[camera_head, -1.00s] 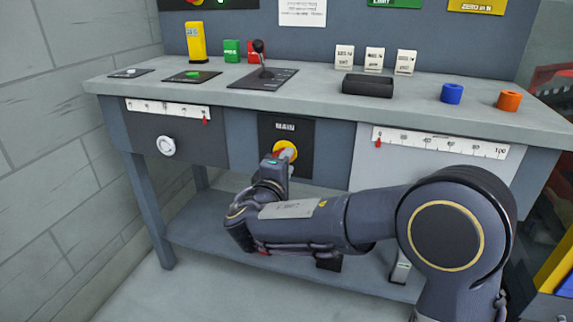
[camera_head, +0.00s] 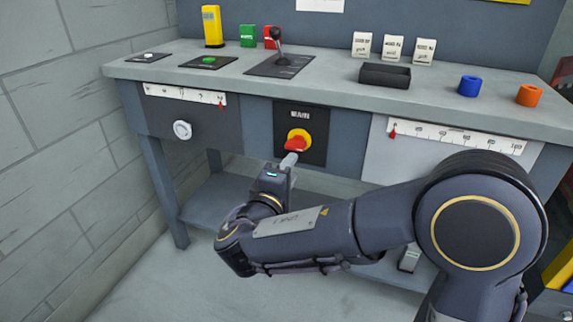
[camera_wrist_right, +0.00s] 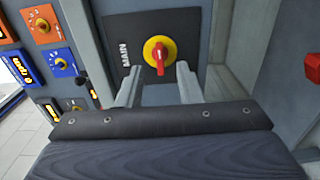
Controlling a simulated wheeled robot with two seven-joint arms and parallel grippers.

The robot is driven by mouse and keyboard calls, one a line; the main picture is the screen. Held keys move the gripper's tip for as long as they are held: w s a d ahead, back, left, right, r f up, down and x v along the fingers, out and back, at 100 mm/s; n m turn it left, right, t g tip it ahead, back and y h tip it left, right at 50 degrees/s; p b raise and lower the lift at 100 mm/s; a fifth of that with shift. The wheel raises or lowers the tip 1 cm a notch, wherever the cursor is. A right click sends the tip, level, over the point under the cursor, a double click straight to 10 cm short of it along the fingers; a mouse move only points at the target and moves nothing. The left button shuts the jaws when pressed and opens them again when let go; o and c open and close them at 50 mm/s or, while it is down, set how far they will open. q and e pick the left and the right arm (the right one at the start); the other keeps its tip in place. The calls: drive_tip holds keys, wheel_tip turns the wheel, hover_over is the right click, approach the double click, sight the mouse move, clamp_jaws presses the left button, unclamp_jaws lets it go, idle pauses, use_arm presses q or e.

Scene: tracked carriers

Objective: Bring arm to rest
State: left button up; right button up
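The MAIN switch (camera_head: 299,137) has a red handle on a yellow disc, set in a black panel on the bench front. It also shows in the right wrist view (camera_wrist_right: 160,52), with the red handle lined up between and beyond the two fingers. My right gripper (camera_head: 289,161) is just below and in front of the switch in the head view. In the right wrist view the right gripper's fingers (camera_wrist_right: 160,72) stand apart with nothing between them, and appear clear of the handle. My left gripper is in neither view.
A white knob (camera_head: 182,130) sits on the front left. A block wall (camera_head: 60,150) bounds the left; floor in front is open.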

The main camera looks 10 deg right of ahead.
drive_tip(key=s+d+f+m+g+y+p, duration=0.1)
drive_tip(key=s+d+f+m+g, duration=0.25)
drive_tip(key=s+d+g, duration=0.35)
drive_tip(key=s+d+f+m+g+y, duration=0.1)
drive_tip(key=s+d+f+m+g, duration=0.2)
drive_tip(key=s+d, duration=0.4)
drive_tip(key=s+f+m+g+y, duration=0.2)
drive_tip(key=s+f+y, duration=0.3)
drive_tip(key=s, duration=0.3)
drive_tip(key=s+a+r+m+t+y+p, duration=0.1)
drive_tip(key=s+a+m+t+y+p, duration=0.1)
drive_tip(key=s+a+m+y, duration=0.35)
wheel_tip(320, 180, up, 39)
drive_tip(key=a+n+y+p, duration=0.1)
drive_tip(key=p, duration=3.6)
drive_tip(key=shift+a+f+t, duration=0.15)
drive_tip(key=shift+a+t, duration=0.15)
drive_tip(key=shift+a, duration=0.05)
drive_tip(key=shift+w, duration=0.1)
drive_tip(key=shift+d, duration=0.1)
